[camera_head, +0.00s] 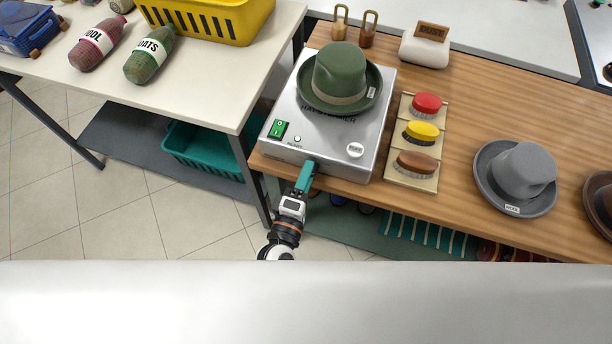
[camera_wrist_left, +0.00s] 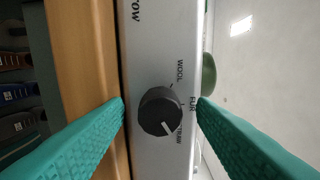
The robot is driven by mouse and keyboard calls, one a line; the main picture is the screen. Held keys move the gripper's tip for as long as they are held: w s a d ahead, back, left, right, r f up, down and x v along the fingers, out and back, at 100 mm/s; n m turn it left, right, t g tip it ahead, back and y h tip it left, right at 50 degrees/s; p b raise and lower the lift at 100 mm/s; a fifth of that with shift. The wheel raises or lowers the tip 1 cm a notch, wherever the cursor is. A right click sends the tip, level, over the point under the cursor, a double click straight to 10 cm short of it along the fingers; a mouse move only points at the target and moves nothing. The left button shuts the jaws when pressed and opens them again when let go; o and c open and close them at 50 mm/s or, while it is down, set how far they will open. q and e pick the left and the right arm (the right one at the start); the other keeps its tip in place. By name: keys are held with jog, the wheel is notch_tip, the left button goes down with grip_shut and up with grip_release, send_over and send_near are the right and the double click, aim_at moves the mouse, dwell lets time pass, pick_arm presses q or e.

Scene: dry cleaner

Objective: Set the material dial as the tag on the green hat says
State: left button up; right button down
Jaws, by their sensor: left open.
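The green hat (camera_head: 340,76) sits on top of a silver machine (camera_head: 316,148). Its small white tag (camera_head: 371,92) is too small to read. In the left wrist view the black material dial (camera_wrist_left: 159,112) is on the machine's front face. WOOL and FUR are legible beside it, and a third label is partly hidden. The dial's white pointer line is turned to the lower right, towards that third label. My left gripper (camera_head: 306,176) is at the machine's front; its open teal fingers are either side of the dial in the wrist view. Contact is not clear. My right gripper is out of view.
The machine's top has a green switch (camera_head: 278,129) and a round white knob (camera_head: 355,150). Right of it, a brush rack (camera_head: 411,178) and a grey hat (camera_head: 520,172) stand on the wooden counter (camera_head: 470,110). A white table (camera_head: 205,75) is at left.

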pick_arm(q)
jog(key=b+v, duration=0.2)
jog(key=v, duration=1)
jog(key=s+a+f+m+g+y, duration=0.1)
jog(key=s+a+f+m+g, duration=0.2)
jog(key=f, duration=0.7)
jog(key=a+f+m+g, duration=0.2)
jog(key=f+m+g, duration=0.15)
jog(key=f, duration=0.55)
jog(key=s+a+f+m+g+y, duration=0.1)
jog(key=s+a+f+m+g, duration=0.3)
jog(key=f, duration=0.6)
jog(key=s+a+f+m+g+y, duration=0.3)
jog(key=s+a+f+m+g, duration=0.2)
jog(key=s+a+f, duration=0.5)
jog(key=s+f+m, duration=0.1)
jog(key=s+f, duration=0.2)
jog(key=s, duration=0.2)
jog(key=shift+a+f+g+y, duration=0.2)
jog(key=shift+a+g+y, duration=0.05)
jog(key=shift+g+y, duration=0.1)
